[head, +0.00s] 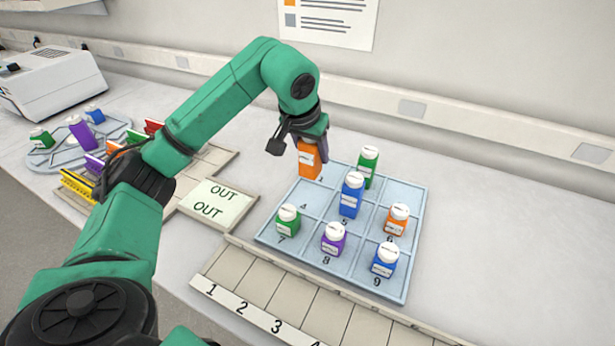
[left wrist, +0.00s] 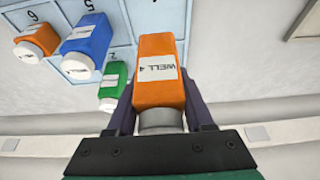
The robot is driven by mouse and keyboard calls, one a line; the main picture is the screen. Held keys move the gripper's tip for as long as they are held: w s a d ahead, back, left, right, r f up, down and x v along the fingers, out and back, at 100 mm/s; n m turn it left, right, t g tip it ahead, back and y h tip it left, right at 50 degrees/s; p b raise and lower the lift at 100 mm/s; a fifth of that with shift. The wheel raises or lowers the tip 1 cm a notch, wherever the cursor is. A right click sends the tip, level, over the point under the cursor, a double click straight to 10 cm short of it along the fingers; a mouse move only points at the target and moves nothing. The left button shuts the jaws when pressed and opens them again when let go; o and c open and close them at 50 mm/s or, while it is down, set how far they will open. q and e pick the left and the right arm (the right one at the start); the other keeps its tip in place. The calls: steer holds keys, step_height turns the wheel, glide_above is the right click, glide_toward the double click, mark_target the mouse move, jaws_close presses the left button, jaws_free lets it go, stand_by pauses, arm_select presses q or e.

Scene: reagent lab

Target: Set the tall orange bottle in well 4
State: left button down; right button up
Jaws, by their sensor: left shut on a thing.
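The tall orange bottle (head: 309,160) is in my left gripper (head: 310,143), which is shut on it. In the head view it is over the back-left part of the light blue tray (head: 405,192), by well 1; I cannot tell whether it touches the tray. The left wrist view shows the orange bottle (left wrist: 160,82) between the fingers, its label reading WELL 4. Well 4 (head: 308,208) is empty, in the left column's middle row. My right gripper is not in view.
A green bottle (head: 367,168) stands just right of the held bottle, and a blue bottle (head: 351,197) stands in well 5. Wells 6 to 9 hold short bottles. A numbered rack (head: 270,285) lies in front; an OUT card (head: 215,202) lies left.

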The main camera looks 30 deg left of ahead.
arm_select(q)
step_height(320, 180, down, 8)
steer(key=shift+r+p, duration=0.1)
steer(key=shift+p, duration=0.3)
steer(key=shift+a, duration=0.15)
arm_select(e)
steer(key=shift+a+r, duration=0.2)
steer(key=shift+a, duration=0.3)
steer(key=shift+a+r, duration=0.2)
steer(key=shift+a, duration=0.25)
arm_select(q)
steer(key=c, duration=0.7)
jaws_free()
steer(key=shift+f, duration=0.2)
steer(key=o, duration=0.4)
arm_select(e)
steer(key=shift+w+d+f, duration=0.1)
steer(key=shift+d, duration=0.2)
